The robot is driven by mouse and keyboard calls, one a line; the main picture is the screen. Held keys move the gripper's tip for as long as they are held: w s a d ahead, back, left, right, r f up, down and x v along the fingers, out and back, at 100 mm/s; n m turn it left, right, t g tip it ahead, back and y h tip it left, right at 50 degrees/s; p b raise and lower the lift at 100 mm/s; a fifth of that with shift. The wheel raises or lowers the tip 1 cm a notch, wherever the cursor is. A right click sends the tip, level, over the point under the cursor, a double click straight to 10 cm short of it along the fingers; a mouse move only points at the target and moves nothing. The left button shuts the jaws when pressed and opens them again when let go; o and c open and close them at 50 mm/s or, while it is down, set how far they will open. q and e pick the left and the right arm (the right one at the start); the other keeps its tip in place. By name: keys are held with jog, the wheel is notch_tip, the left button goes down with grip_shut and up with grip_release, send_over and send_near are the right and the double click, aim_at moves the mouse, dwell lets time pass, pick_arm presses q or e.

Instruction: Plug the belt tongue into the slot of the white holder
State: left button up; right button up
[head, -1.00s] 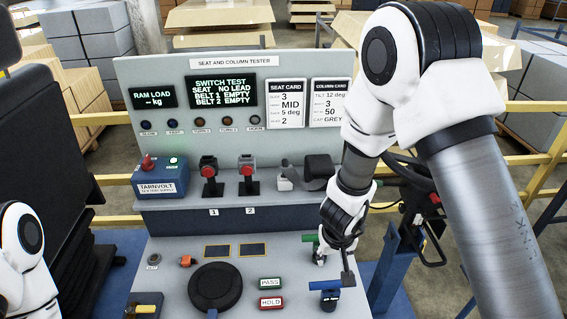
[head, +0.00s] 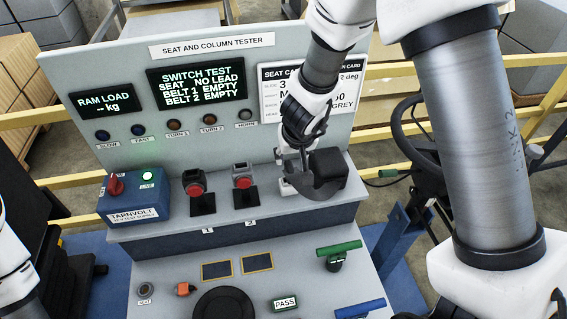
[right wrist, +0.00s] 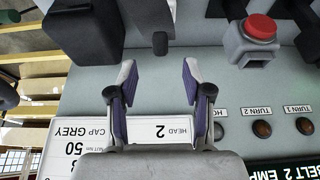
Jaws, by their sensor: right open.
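A small white block (head: 286,187), which I take for the white holder, stands at the right of the tester's shelf. A grey belt strap (head: 322,192) curves between it and a black block (head: 328,166). The belt tongue cannot be made out clearly behind my gripper. My right gripper (head: 292,165) is just above the white block, pointing down at it; touching or apart I cannot tell. In the right wrist view the right gripper (right wrist: 158,72) has its fingers spread, with nothing clearly held. A grey piece (right wrist: 160,37) shows ahead between the fingers. My left gripper is out of view.
Two buckle stands with red buttons, numbered 1 (head: 194,184) and 2 (head: 242,178), stand left of the right gripper. The blue supply box (head: 134,197) is further left. The upright panel (head: 130,68) rises behind. Green (head: 339,248) and blue (head: 360,308) handles stand in front.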

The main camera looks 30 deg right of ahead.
aim_at(290, 167)
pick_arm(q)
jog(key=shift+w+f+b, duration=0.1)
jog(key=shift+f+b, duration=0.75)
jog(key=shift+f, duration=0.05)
pick_arm(e)
jog(key=x, duration=0.3)
jog(key=shift+w, duration=0.1)
jog(key=shift+s+r, duration=0.15)
jog(key=shift+s, duration=0.25)
pick_arm(q)
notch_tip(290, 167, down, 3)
jog(key=b, duration=0.3)
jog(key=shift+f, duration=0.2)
pick_arm(e)
jog(key=x, duration=0.5)
jog(key=shift+a, duration=0.15)
jog(key=shift+w+f, duration=0.2)
jog(key=shift+f, duration=0.05)
jog(key=shift+s+r, duration=0.25)
jog(key=shift+s, duration=0.1)
jog(key=c, duration=0.4)
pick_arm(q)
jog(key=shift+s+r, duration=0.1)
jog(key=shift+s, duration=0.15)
pick_arm(e)
grip_shut()
